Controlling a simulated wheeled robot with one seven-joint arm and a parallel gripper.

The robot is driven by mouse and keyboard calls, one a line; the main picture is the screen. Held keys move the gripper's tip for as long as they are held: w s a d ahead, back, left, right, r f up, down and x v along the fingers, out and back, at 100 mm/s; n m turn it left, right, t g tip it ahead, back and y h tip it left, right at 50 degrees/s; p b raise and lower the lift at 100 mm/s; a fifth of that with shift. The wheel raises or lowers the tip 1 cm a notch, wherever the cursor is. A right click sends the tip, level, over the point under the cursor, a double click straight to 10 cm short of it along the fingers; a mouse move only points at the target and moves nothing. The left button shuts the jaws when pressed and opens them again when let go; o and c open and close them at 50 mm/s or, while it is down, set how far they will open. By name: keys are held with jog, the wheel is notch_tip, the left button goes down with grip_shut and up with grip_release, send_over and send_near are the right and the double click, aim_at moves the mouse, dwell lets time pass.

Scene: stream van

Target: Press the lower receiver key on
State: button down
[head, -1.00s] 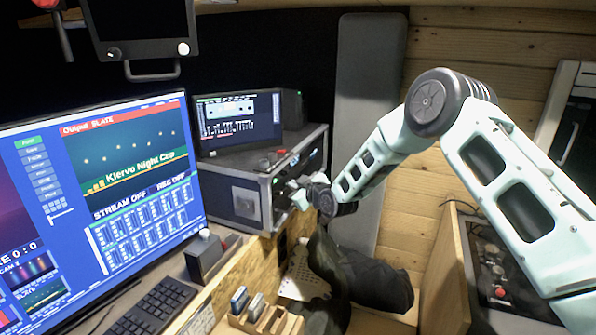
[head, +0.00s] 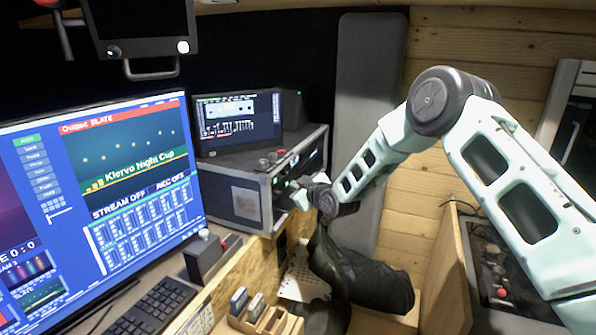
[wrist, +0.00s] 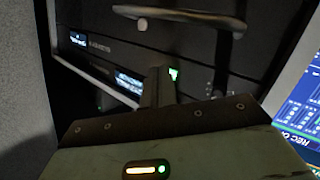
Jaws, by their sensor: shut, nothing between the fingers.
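The equipment rack (head: 238,192) is a black and silver case at the back centre, with its front panel facing right. My gripper (head: 297,190) is at that front panel. In the wrist view my gripper (wrist: 160,72) is shut and empty, its tips close to the dark panel. Two receiver displays glow on the panel, one upper (wrist: 78,40) and one partly behind the fingers (wrist: 128,82). Whether the tips touch a key, and which receiver the green key belongs to, I cannot tell.
A dark bar handle (wrist: 180,14) crosses the panel near my gripper. A large monitor (head: 130,180) and keyboard (head: 150,308) stand at left. A small screen (head: 238,118) sits on the rack. A dark bag (head: 365,280) lies below my arm.

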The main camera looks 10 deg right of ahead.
jog(key=shift+s+d, duration=0.2)
jog(key=shift+d, duration=0.05)
jog(key=s+d, duration=0.3)
jog(key=d, duration=0.2)
jog(key=shift+s+b, duration=0.25)
jog(key=shift+b, duration=0.05)
dwell(0.4)
jog(key=s+a+r+g, duration=0.35)
jog(key=s+a, duration=0.35)
jog(key=s, duration=0.4)
jog(key=s+a+r+g, duration=0.2)
jog(key=s+a+g, duration=0.3)
jog(key=s, duration=0.5)
jog(key=s+d+r+g+h, duration=0.1)
jog(key=s+g+h, duration=0.1)
jog(key=s, duration=1.3)
jog(key=s+d+r+m+g+h, duration=0.1)
jog(key=s+g, duration=0.3)
jog(key=s, duration=1.1)
jog(key=shift+s+d+r+h, duration=0.15)
jog(key=shift+s+d+h, duration=0.05)
jog(key=shift+d+h, duration=0.5)
